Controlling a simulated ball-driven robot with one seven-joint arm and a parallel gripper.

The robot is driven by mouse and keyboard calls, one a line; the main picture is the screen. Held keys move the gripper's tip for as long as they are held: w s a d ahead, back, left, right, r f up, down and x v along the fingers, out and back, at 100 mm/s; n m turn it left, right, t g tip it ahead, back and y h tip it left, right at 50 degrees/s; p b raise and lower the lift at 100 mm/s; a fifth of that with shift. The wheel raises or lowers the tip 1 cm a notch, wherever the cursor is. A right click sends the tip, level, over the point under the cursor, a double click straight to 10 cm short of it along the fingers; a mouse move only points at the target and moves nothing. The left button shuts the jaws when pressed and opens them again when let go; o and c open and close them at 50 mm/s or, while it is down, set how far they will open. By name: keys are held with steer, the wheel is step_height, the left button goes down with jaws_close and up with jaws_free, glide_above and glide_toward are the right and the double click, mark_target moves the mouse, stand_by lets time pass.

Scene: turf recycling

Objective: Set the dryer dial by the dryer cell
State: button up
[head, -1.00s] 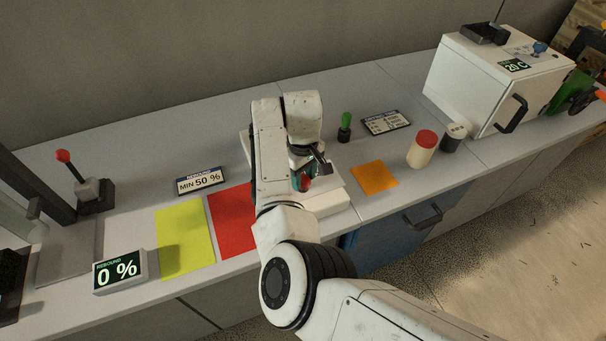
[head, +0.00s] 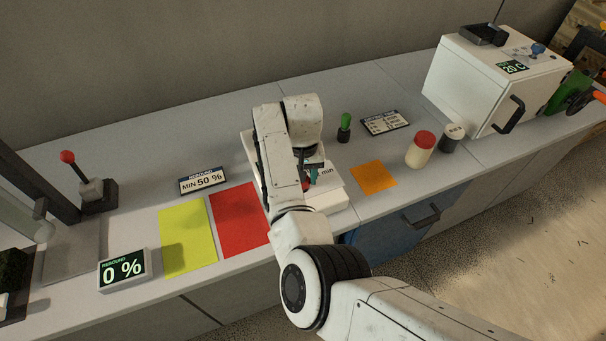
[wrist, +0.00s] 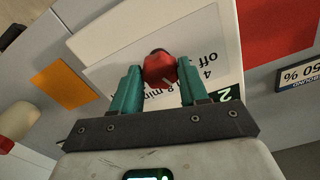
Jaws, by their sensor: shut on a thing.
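The dial is a red knob (wrist: 159,70) on a white panel (wrist: 93,35) with the words "off" and "min". It sits between the teal fingertips of my gripper (wrist: 160,86) in the wrist view, and the gripper is shut on it. In the head view, my gripper (head: 308,178) is over the white dial box (head: 326,199) on the counter. My arm hides much of the box and the knob there. A "min" label shows beside the fingers. The dial's exact setting cannot be read.
Red (head: 240,220) and yellow (head: 188,238) mats lie left of the box, and an orange mat (head: 374,176) right. A green-topped knob (head: 345,123), a red-lidded jar (head: 420,150) and a white "20 C" cabinet (head: 490,85) stand right. A 0 % display (head: 123,270) is left.

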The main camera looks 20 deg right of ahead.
steer(key=shift+m, duration=0.3)
steer(key=o, duration=1.1)
steer(key=shift+c, duration=0.2)
steer(key=shift+r, duration=0.1)
step_height(320, 180, up, 11)
steer(key=b, duration=0.1)
